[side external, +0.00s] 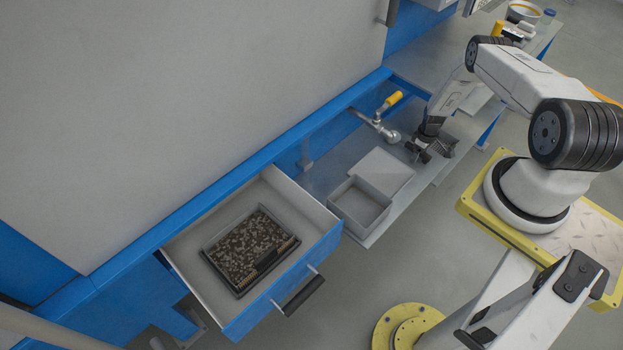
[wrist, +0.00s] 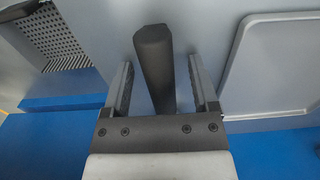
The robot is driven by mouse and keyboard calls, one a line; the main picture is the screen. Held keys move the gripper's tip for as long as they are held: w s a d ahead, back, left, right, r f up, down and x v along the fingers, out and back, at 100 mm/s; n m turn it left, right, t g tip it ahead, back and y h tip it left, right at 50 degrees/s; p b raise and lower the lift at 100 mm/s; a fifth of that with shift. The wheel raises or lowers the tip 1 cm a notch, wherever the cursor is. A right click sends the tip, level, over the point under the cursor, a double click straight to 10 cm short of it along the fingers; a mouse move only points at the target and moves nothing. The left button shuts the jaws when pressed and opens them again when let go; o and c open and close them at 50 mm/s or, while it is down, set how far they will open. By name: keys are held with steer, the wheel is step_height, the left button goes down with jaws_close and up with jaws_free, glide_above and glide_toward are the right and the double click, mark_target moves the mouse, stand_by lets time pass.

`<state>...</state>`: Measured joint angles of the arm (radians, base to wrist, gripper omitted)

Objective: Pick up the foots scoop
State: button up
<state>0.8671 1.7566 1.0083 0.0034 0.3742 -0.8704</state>
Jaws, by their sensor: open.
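My gripper (side external: 424,150) is low over the grey bench, right of the valve. In the wrist view, a black handle (wrist: 153,65), apparently the foots scoop's, stands between the two open fingers of my gripper (wrist: 158,85). There are gaps on both sides, so the fingers are not closed on it. The rest of the scoop is hidden or cannot be made out. In the side view the gripper covers the handle.
A perforated grey container (wrist: 65,40) is at the wrist view's upper left. A flat grey lid or tray (side external: 383,170) and an open grey box (side external: 345,205) lie nearby. A yellow-handled valve (side external: 388,103) stands close behind. An open drawer (side external: 185,258) holds a pellet-filled tray (side external: 236,288).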

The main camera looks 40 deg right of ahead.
stand_by(0.3)
jaws_close()
steer(key=shift+r, duration=0.15)
steer(key=shift+r, duration=1.45)
steer(key=s+a+r, duration=0.9)
steer(key=s, duration=0.1)
steer(key=shift+s+r, duration=0.3)
steer(key=shift+r, duration=0.1)
